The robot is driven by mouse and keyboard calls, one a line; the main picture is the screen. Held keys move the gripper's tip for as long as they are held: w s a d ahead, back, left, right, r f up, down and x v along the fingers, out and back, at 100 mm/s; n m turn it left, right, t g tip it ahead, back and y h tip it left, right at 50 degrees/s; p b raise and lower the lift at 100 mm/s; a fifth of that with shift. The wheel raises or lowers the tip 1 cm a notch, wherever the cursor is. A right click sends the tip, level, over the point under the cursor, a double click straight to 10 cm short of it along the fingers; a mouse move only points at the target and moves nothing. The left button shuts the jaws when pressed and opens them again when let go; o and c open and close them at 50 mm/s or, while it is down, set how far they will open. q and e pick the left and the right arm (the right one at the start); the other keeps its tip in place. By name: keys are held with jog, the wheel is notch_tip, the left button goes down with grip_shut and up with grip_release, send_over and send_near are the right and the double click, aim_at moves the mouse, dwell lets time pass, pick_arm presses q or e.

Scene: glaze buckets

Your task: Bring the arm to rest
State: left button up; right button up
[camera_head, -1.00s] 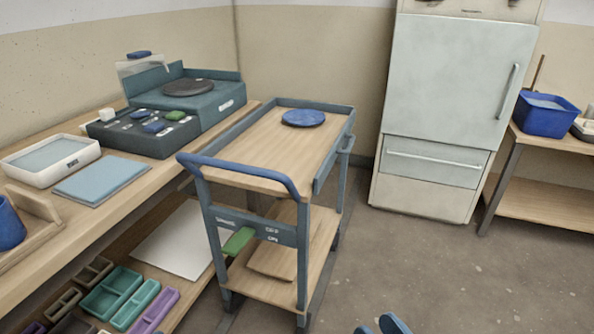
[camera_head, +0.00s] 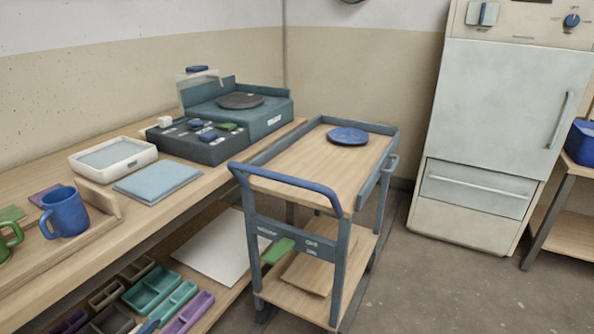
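Neither of my grippers can be made out in the head view. A small blue piece (camera_head: 149,326) is cut off at the bottom edge by the bins, and I cannot tell what it is. A wooden-topped trolley (camera_head: 300,190) with a blue handle stands in the middle, with a round blue disc (camera_head: 347,136) on its top.
A wooden bench (camera_head: 150,212) on the left holds a blue mug (camera_head: 65,212), a green mug (camera_head: 8,238), a white tray (camera_head: 142,160) and a wheel unit (camera_head: 262,122). Coloured bins (camera_head: 152,288) sit below. A pale cabinet (camera_head: 500,110) stands behind clear floor at right.

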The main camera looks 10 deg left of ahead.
pick_arm(q)
jog(key=s+d+r+n+g+y, duration=0.1)
jog(key=s+d+r+g, duration=0.1)
jog(key=s+d+r, duration=0.4)
jog(key=s+d+r+g+y, duration=0.1)
jog(key=s+d+r+g, duration=0.15)
jog(key=d, duration=0.45)
jog(key=s+d+r+n+g+y, duration=0.1)
jog(key=s+d+r+y, duration=0.15)
jog(key=d+r, duration=0.4)
jog(key=w+d+r+n+t, duration=0.2)
jog(key=d+r+n+t, duration=0.2)
jog(key=n, duration=0.2)
jog(key=s+a+r+g+y+p, duration=0.4)
jog(key=a+r+g+y+p, duration=0.2)
jog(key=p, duration=3.3)
jog(key=shift+a+r+y, duration=0.35)
jog(key=shift+a+r, duration=0.65)
pick_arm(e)
jog(key=s+d+r+g+h, duration=0.4)
jog(key=d+r+g+h, duration=0.2)
jog(key=d+r, duration=0.2)
